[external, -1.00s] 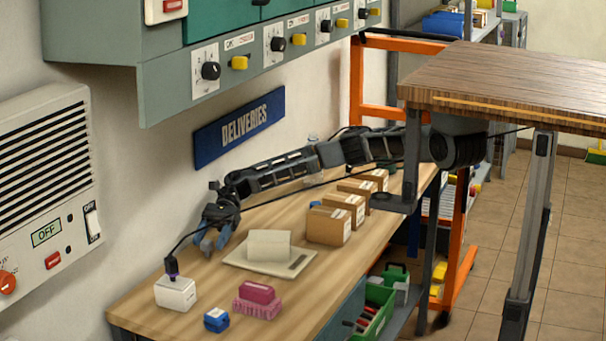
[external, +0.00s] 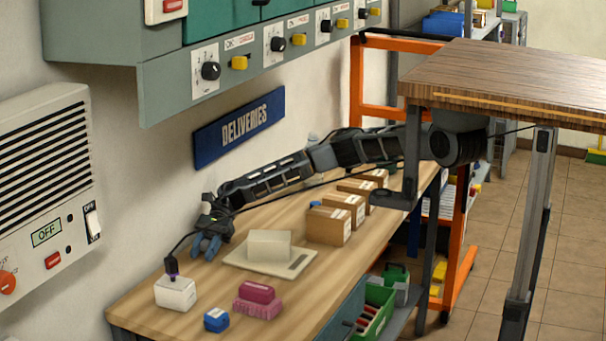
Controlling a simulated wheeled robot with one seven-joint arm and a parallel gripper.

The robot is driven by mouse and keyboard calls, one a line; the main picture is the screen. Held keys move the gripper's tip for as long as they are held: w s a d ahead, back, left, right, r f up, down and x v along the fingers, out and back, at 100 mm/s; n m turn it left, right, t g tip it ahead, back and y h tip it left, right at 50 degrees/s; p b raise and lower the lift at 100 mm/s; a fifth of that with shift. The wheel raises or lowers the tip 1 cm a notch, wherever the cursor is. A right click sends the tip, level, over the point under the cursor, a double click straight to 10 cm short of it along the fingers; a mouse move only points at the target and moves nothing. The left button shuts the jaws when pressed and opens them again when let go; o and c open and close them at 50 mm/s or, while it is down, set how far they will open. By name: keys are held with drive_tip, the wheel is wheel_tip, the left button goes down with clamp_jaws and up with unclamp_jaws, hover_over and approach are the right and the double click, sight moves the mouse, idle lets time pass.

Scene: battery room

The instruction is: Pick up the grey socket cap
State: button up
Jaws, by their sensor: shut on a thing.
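My gripper (external: 207,246) is low at the wall side of the wooden bench, left of the pale block on its board. Its bluish fingers point down to the bench top and are closed together on a small thing. The fingers hide most of this thing, and its shape and colour cannot be made out. It is at the place of the grey socket cap, which I do not see anywhere else for certain. I cannot tell whether it still touches the bench.
A pale block (external: 269,246) stands on a flat board (external: 294,266) right of my gripper. A white box (external: 175,293) with a black plug, a blue item (external: 216,320) and a pink item (external: 257,291) are in front. Cardboard boxes (external: 327,226) stand behind. The wall is close on the left.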

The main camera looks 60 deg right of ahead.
drive_tip(key=shift+c, duration=1.2)
